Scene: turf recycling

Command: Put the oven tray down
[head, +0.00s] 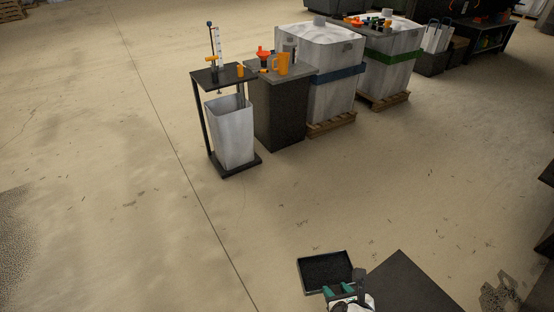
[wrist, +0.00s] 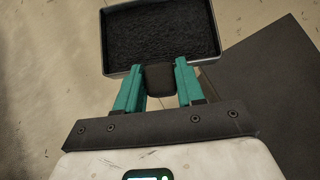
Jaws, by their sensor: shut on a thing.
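The oven tray (head: 325,257) is a dark, shallow rectangular tray with a thin light rim and a rough black inside. In the wrist view the tray (wrist: 107,45) is just beyond my fingers, at the top of the picture. My gripper (head: 341,289), with green fingers, is at the tray's near edge. In the wrist view my gripper (wrist: 160,75) is shut on a black block-like grip at the tray's near side. The tray is held over the bare floor, to the left of a dark flat surface (head: 405,285). Its height above the floor is hard to tell.
A black stand (head: 225,75) with a white bin (head: 230,132) is at the upper middle. A dark cabinet (head: 280,110) and two white containers (head: 331,72) on pallets stand right of it. Dark furniture (head: 546,215) is at the right edge. The floor at left is clear.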

